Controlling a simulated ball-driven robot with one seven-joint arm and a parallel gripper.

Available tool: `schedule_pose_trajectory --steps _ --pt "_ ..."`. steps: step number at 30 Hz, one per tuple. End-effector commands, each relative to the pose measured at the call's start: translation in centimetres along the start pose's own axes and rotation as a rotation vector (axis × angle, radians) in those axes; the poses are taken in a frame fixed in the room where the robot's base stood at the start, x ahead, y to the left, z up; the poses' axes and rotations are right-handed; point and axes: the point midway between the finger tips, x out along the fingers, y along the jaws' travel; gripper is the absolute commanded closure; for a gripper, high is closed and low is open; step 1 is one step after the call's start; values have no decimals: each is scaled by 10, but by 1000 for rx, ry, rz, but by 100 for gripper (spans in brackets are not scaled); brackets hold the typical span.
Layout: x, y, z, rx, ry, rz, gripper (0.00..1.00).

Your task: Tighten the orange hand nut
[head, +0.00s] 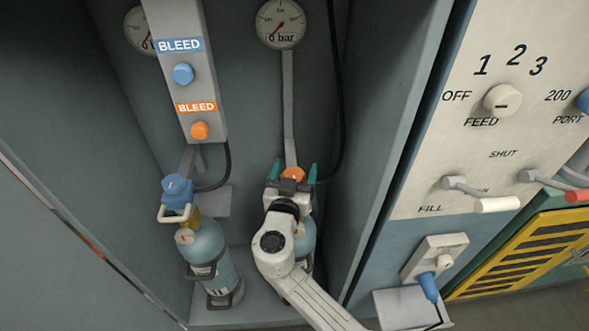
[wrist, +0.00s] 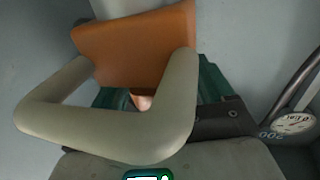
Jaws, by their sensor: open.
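The orange hand nut (head: 293,174) sits at the lower end of a grey pipe, above the right-hand cylinder (head: 307,240). My gripper (head: 292,171) is open, with one teal finger on each side of the nut; I cannot tell whether they touch it. In the wrist view the orange nut (wrist: 140,45) is large at top centre. A pale loop handle (wrist: 95,128) crosses in front of it and partly hides my teal fingers. My arm hides much of the right cylinder in the head view.
The left cylinder (head: 208,245) has a blue nut (head: 177,187) and its own loop. A panel with blue and orange bleed knobs (head: 199,131) hangs above it. A black hose (head: 338,90) runs right of my gripper, near the cabinet's side wall (head: 390,120). A gauge (head: 280,24) is above.

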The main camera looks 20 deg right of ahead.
Motion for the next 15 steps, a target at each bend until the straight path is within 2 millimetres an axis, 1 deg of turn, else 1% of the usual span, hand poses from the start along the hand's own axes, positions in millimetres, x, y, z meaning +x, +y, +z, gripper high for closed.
schedule_pose_trajectory --steps 3,10,15 --pt "4 0 0 0 0 0 19" --pt "4 0 0 1 0 0 19" --pt "4 0 0 1 -1 0 35"
